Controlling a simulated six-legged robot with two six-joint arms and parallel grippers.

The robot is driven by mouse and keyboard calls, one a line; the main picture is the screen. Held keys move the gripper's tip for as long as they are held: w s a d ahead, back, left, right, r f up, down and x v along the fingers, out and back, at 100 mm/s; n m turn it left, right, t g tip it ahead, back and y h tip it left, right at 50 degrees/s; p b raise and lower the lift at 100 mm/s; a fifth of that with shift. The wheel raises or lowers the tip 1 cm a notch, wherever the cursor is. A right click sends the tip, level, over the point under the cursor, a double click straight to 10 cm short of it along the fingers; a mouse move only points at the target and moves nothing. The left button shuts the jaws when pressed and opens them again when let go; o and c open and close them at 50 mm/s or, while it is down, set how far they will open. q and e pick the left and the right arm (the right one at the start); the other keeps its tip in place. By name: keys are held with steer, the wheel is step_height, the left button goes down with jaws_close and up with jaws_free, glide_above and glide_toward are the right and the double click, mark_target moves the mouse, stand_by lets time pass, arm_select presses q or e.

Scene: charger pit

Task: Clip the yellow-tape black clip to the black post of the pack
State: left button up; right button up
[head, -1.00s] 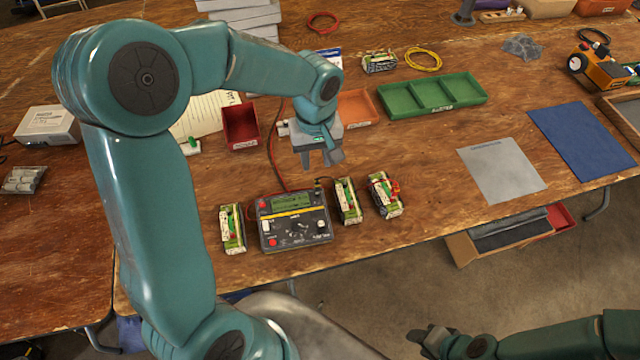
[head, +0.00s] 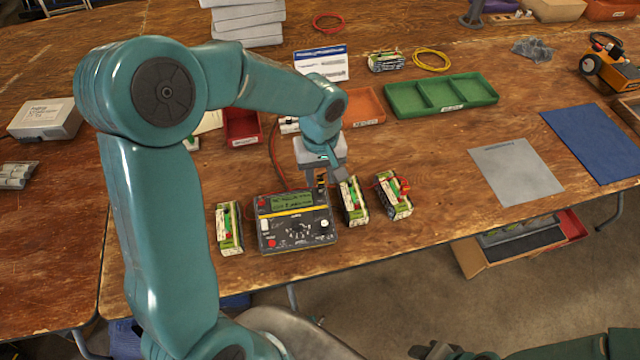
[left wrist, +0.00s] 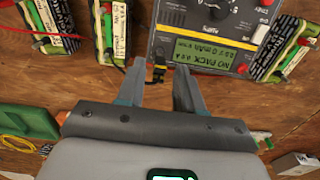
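The black clip with yellow tape (left wrist: 158,70) sits at the charger's edge in the left wrist view. My left gripper (left wrist: 161,72) is open, with its fingers on either side of the clip and gaps visible. In the head view the left gripper (head: 325,182) is at the charger's back right corner. The charger (head: 292,232) has a lit display whose first words read NO PACK. Battery packs stand beside it: one at left (head: 229,228), one close at right (head: 353,202), and one further right (head: 393,195) with a red lead on it. My right gripper (head: 436,351) is barely in view.
A green divided tray (head: 441,107), an orange tray (head: 364,109) and a red bin (head: 242,124) stand behind. Another pack (head: 386,61) lies near a yellow cable coil (head: 432,60). A grey mat (head: 515,171) lies at right. The table's front edge is close to the charger.

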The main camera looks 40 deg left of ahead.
mark_target(320, 178)
arm_select(q)
steer(key=shift+w, duration=0.1)
steer(key=c, duration=0.6)
steer(key=shift+r+p, duration=1.15)
steer(key=shift+r, duration=0.6)
